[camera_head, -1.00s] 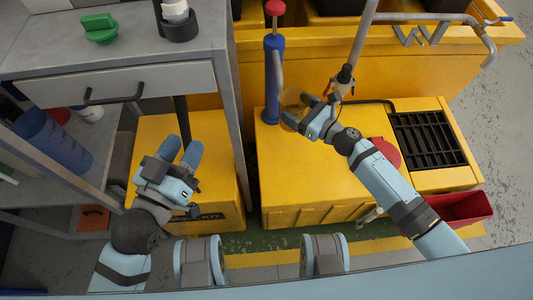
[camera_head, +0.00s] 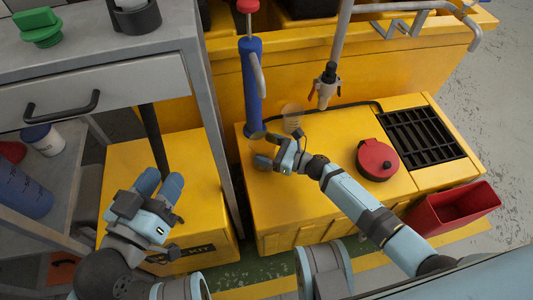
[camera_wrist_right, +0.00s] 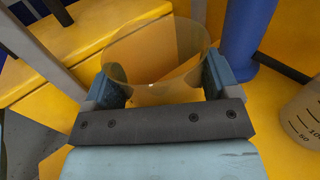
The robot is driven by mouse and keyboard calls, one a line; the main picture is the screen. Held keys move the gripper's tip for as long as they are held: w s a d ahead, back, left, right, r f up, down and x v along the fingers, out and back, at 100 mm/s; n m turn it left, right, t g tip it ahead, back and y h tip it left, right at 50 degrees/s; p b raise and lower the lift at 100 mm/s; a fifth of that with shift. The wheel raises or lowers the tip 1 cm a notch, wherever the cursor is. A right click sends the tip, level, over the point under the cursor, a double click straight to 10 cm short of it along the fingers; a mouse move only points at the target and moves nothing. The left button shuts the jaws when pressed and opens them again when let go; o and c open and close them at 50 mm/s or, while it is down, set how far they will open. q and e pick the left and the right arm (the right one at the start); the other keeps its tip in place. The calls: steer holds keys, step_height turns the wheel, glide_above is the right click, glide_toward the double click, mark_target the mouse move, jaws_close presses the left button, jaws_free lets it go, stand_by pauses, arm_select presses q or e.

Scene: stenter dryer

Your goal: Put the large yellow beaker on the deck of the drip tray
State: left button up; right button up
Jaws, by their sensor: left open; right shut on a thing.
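The large yellow beaker (camera_wrist_right: 155,55) is see-through amber and fills the space between my fingertips in the right wrist view. My right gripper (camera_wrist_right: 160,85) is shut on it. In the head view my right gripper (camera_head: 268,158) is over the left part of the yellow cabinet top, in front of the blue pump; the beaker is hard to make out there. The drip tray (camera_head: 422,137) shows as a black slatted grate at the cabinet's right end, well to the right of the gripper. My left gripper (camera_head: 158,190) is open and empty over a yellow box at the left.
A clear graduated beaker (camera_head: 292,118) stands right of the blue pump (camera_head: 250,85), below a tap (camera_head: 326,88). A red round-lidded can (camera_head: 377,160) stands between my right gripper and the grate. A red bin (camera_head: 455,205) is at the right front. A grey workbench (camera_head: 110,60) fills the left.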

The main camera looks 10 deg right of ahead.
arm_select(q)
steer(key=shift+f, duration=0.3)
arm_select(e)
steer(key=shift+f, duration=0.35)
steer(key=shift+f, duration=0.3)
steer(key=o, duration=0.9)
steer(key=shift+r, duration=0.1)
steer(key=shift+c, duration=0.2)
arm_select(q)
steer(key=shift+f+g, duration=0.25)
steer(key=shift+g, duration=0.05)
arm_select(e)
steer(key=shift+r, duration=0.35)
steer(key=p+v, duration=0.2)
steer(key=v, duration=1)
steer(key=shift+f+p, duration=0.2)
steer(key=shift+p, duration=0.2)
arm_select(q)
step_height(320, 180, up, 5)
steer(key=shift+a+f+t, duration=0.1)
steer(key=shift+f+t, duration=0.05)
steer(key=shift+t, duration=0.85)
